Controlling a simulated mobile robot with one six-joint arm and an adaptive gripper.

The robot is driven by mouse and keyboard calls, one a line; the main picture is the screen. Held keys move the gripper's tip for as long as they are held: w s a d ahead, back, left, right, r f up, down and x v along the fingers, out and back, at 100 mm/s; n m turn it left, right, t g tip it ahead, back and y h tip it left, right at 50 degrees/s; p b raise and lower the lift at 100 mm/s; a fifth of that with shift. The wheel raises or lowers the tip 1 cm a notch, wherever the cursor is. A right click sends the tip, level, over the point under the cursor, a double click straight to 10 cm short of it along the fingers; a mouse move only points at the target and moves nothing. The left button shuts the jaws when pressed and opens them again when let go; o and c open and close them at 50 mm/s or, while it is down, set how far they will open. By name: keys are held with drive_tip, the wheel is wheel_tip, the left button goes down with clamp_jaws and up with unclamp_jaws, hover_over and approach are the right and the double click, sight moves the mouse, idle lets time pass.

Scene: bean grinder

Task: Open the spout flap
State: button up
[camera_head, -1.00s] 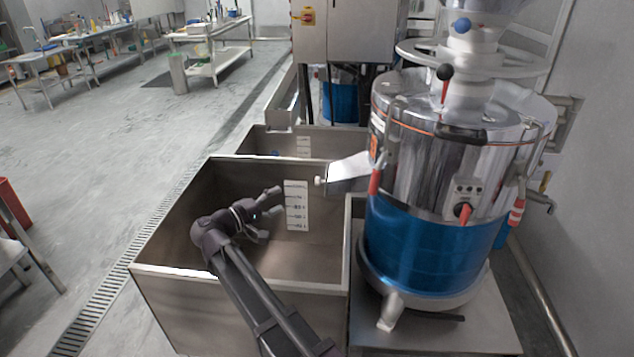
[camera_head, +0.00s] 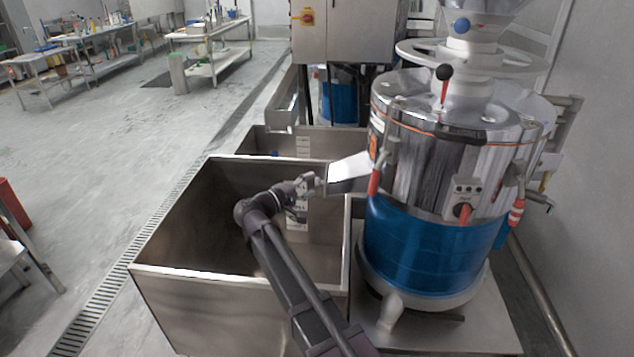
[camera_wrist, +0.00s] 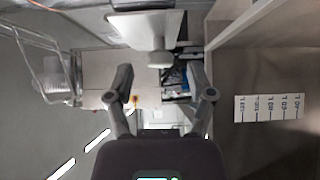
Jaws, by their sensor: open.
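The spout flap (camera_head: 350,170) is a pale metal plate at the end of the grinder's spout, on the left side of the steel and blue grinder (camera_head: 425,240). In the wrist view the flap (camera_wrist: 146,28) is at the top centre, with a rounded knob (camera_wrist: 160,59) at its near edge. My gripper (camera_head: 312,190) is just left of the flap's end. In the wrist view my gripper (camera_wrist: 160,78) is open, with the knob between and slightly beyond its fingertips. I cannot tell whether a finger touches it.
A deep open steel bin (camera_head: 190,235) stands below my arm and the spout. Its measuring scale (camera_wrist: 270,107) shows on the right in the wrist view. A second bin (camera_head: 260,141) stands behind. The floor to the left (camera_head: 100,170) is clear.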

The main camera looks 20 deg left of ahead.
drive_tip(key=shift+x, duration=1.4)
clamp_jaws()
